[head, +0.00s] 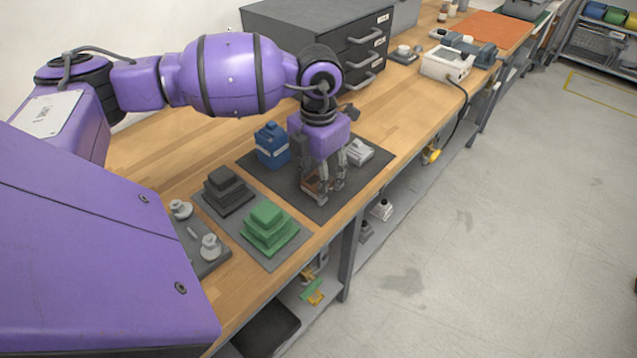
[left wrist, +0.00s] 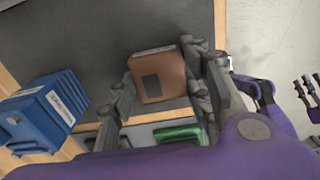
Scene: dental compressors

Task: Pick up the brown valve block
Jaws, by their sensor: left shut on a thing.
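The brown valve block (head: 309,184) is partly hidden by my left gripper's fingers in the head view. In the left wrist view the brown block (left wrist: 158,76) shows a dark rectangular patch on its face and sits between the two fingers. My left gripper (head: 325,190) points down over the dark mat (head: 318,209) and is shut on the block. I cannot tell whether the block touches the mat. Dark fingers at the right edge of the left wrist view look like my right gripper (left wrist: 308,90); their opening is unclear.
A blue block (head: 271,146) stands left of my left gripper, and a light grey part (head: 358,152) lies to its right. A green stepped block (head: 268,228) and a dark stepped block (head: 228,192) stand nearer. A drawer cabinet (head: 330,38) stands behind. The bench's front edge is close.

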